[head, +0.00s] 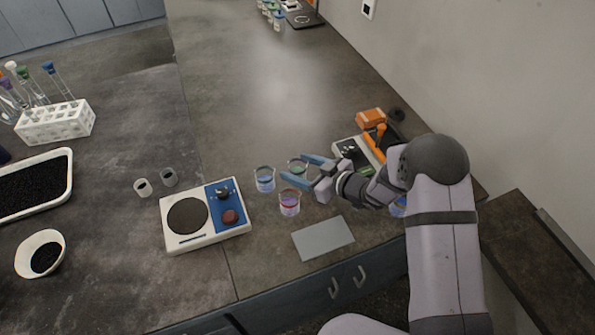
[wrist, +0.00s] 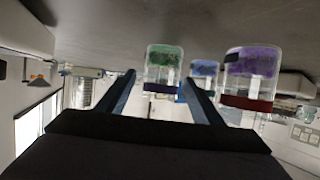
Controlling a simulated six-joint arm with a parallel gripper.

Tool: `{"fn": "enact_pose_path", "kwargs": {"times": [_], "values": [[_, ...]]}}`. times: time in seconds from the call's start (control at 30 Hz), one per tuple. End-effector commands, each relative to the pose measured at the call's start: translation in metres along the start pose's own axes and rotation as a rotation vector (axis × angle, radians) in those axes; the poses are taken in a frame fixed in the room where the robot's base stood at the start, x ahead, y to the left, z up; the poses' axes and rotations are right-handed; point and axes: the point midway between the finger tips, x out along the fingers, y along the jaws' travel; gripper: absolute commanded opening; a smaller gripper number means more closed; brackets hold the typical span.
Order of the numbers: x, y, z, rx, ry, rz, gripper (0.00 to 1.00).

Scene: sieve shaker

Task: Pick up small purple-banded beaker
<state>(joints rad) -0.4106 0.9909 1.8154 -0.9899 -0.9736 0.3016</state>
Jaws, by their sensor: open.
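A small clear beaker with green contents (head: 297,165) stands at the back of a cluster of beakers. In the wrist view, where things appear upside down, this beaker (wrist: 163,68) has a dark purple band near its rim. My gripper (head: 296,168) is open, its two blue fingers pointing at this beaker, which shows between the fingertips (wrist: 158,80). I cannot tell how deep it lies between them. A beaker with purple contents and a dark red band (head: 290,204) stands in front; it is also in the wrist view (wrist: 250,75).
A beaker with blue contents (head: 265,181) stands just left of the fingers. A hotplate-like device (head: 204,240) is at the left, a grey plate (head: 323,238) in front, and a scale-like device (head: 351,156) to the right.

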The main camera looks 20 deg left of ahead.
Motion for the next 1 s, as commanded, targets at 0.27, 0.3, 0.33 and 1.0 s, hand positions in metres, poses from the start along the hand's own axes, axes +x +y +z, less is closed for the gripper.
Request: {"fn": "enact_pose_path", "kwargs": {"times": [0.27,0.3,0.33,1.0], "values": [[0.031,-0.002,-0.001,0.000,-0.001,-0.003,0.60],[0.035,-0.002,-0.001,0.000,-0.002,-0.003,0.60],[0.038,-0.002,-0.001,0.000,-0.001,-0.002,0.60],[0.046,-0.001,-0.001,0.000,0.000,-0.001,0.14]]}}
